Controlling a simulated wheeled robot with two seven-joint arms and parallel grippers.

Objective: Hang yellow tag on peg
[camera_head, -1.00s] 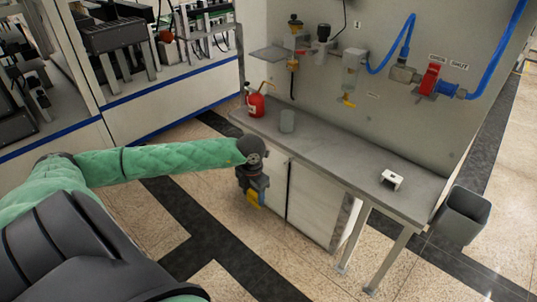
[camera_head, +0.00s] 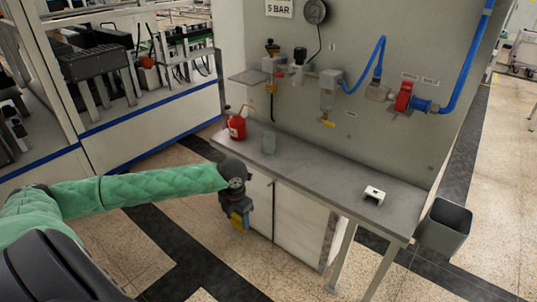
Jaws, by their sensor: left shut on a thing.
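My left gripper (camera_head: 237,214) hangs down in front of the bench's cabinet front, left of the bench and below its top. It is shut on the yellow tag (camera_head: 237,222), of which only a small part shows below the fingers. The tag is clear of the bench top and the wall. The peg cannot be made out for certain on the grey wall panel (camera_head: 390,150). My right gripper is not in view.
Air fittings, a blue hose (camera_head: 379,62) and a red valve (camera_head: 404,96) are on the wall. A grey bin (camera_head: 444,225) stands right of the bench.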

